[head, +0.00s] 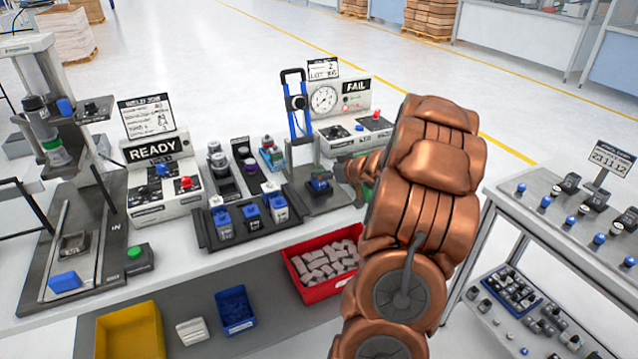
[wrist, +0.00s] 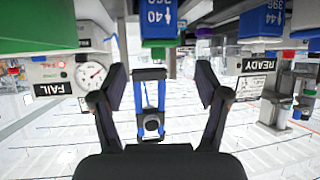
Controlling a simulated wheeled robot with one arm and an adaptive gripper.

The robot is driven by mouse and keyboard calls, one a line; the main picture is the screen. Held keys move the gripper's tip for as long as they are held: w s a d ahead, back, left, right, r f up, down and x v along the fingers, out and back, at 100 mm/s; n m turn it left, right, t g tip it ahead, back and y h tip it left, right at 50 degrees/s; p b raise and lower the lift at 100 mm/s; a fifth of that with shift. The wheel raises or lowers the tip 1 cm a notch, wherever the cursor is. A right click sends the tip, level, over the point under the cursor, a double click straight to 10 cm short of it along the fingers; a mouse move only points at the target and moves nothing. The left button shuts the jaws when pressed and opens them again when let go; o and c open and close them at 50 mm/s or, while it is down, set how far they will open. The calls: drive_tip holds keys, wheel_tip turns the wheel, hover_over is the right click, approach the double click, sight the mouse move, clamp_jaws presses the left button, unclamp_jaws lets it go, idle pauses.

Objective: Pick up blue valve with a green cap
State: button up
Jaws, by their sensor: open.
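A blue part (head: 319,183) sits on the grey plate of the fail-test fixture, close to the left of my copper arm's end. Blue-topped parts (head: 250,213) stand in a dark tray. A small blue-green part (head: 268,150) stands behind them, its cap too small to tell. My gripper (wrist: 160,80) is open and empty in the wrist view, its fingers spread either side of a blue frame (wrist: 150,105) seen beyond. In the head view my arm mostly hides the gripper.
A READY box (head: 155,150) and a FAIL gauge box (head: 355,95) stand at the back of the bench. A press (head: 45,120) is at the left. A red bin (head: 300,275) is below the bench front. A parts cart (head: 560,185) stands right.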

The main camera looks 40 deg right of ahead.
sight(320, 169)
drive_tip(key=shift+p+x, duration=0.4)
drive_tip(key=shift+x, duration=2.25)
drive_tip(key=shift+d+r, duration=0.15)
drive_tip(key=shift+d, duration=0.05)
drive_tip(key=shift+c, duration=0.4)
drive_tip(key=c, duration=1.2)
drive_tip(key=shift+c, duration=0.2)
